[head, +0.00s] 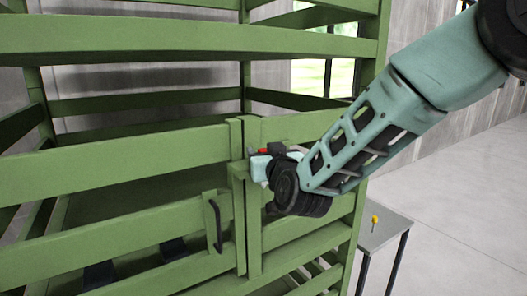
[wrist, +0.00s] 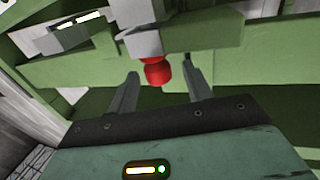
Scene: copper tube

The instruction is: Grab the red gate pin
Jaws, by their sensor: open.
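The red gate pin (wrist: 157,72) shows in the wrist view as a rounded red end below a grey metal block. My gripper (wrist: 158,88) is open, with one finger on each side of the red end and visible gaps between. In the head view a small bit of the red pin (head: 264,151) shows just above my gripper (head: 260,165), at the latch on the green gate. My wrist hides most of the latch there. I cannot tell how deep the pin sits between the fingers.
The green slatted gate (head: 130,160) fills the left and middle of the head view. A dark handle (head: 216,226) is on its lower panel. A small grey table (head: 385,232) with a yellow-handled tool (head: 375,220) stands at the right. The floor beyond is clear.

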